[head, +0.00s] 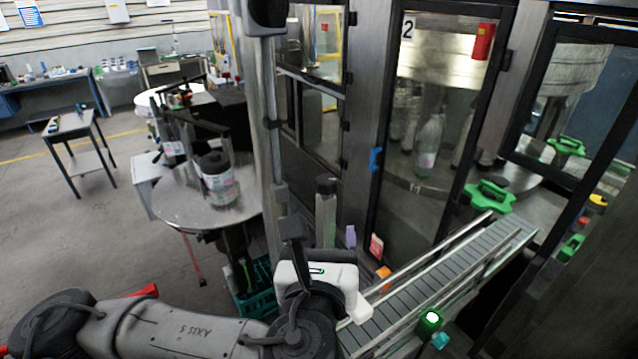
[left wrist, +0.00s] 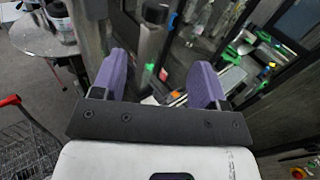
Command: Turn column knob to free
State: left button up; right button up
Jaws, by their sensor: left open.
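My left gripper (head: 327,238) is at the lower middle of the head view, with one purple finger showing and the other hidden. In the left wrist view both purple fingers of the gripper (left wrist: 160,68) are wide apart, with nothing held between them. A short grey post with a dark top (head: 326,195) stands just beyond the gripper; it also shows between the fingers in the left wrist view (left wrist: 150,42). I cannot tell whether its dark top is the column knob. A green star-shaped knob (head: 490,196) is on the machine to the right. My right gripper is not in view.
A slatted conveyor (head: 440,285) runs right of the gripper, with a lit green button (head: 431,319) beside it. Glass machine doors (head: 425,130) stand behind. A wire cart (left wrist: 25,145) is lower left in the wrist view.

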aim_at(326, 186)
pick_arm(q)
jog(key=shift+y, duration=0.3)
jog(key=w+p, duration=0.1)
jog(key=w, duration=0.3)
jog(key=w+p, duration=0.2)
jog(key=w, duration=0.2)
jog(key=w+r+p, duration=0.1)
jog(key=w, duration=0.3)
jog(key=shift+d+p, duration=0.15)
jog(key=shift+p, duration=0.25)
jog(key=shift+w+f, duration=0.15)
jog(key=shift+w, duration=0.85)
jog(key=shift+c, duration=0.4)
jog(key=c, duration=0.8)
jog(key=shift+c, duration=0.2)
